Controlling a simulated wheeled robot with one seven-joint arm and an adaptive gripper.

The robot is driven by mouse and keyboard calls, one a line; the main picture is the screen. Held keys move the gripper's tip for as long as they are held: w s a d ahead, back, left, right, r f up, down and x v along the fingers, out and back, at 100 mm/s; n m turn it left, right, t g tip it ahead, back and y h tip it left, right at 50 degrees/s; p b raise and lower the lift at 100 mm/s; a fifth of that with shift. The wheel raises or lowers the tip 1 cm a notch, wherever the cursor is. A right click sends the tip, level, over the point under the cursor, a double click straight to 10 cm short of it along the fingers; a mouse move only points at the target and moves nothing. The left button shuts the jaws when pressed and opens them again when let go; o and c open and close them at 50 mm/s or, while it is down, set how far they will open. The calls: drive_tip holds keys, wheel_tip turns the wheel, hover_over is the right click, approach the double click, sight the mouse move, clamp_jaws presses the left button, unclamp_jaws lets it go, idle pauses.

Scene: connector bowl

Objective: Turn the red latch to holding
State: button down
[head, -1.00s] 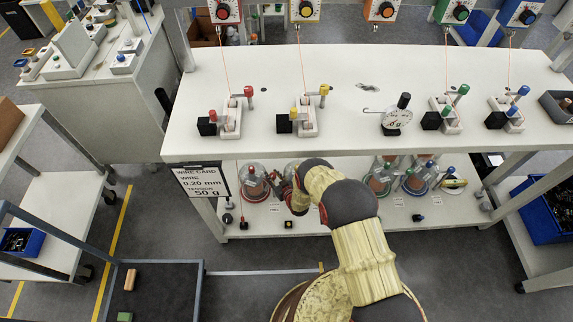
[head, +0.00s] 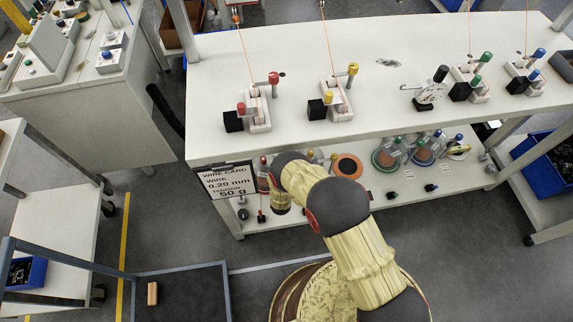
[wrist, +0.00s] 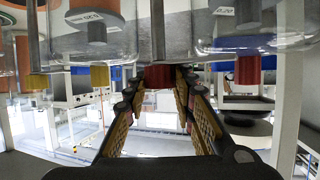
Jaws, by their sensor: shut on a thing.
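In the wrist view my gripper (wrist: 158,72) has its fingers drawn in at the tips around a dark red part (wrist: 158,79). I cannot tell from its shape whether this is the red latch. In the head view my arm covers most of the gripper, which is low in front of the lower shelf at its left end. A red-tipped upright piece (head: 261,213) stands on the shelf just left of it. On the tabletop above, a white fixture (head: 259,108) carries red-ended levers, well clear of my gripper.
Clear domes with coloured knobs line the lower shelf; a red knob (wrist: 248,70) and a yellow knob (wrist: 100,76) show close by in the wrist view. The tabletop (head: 300,50) lies above the shelf. A sign (head: 226,181) hangs at its front left.

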drive_tip(key=shift+r+m+h, duration=0.1)
drive_tip(key=shift+m+h, duration=0.2)
drive_tip(key=shift+h, duration=0.1)
drive_tip(key=c, duration=1.6)
unclamp_jaws()
drive_tip(key=shift+o, duration=0.7)
drive_tip(key=shift+s, duration=0.1)
drive_tip(key=v, duration=1.2)
drive_tip(key=shift+r, duration=0.15)
drive_tip(key=shift+c, duration=0.5)
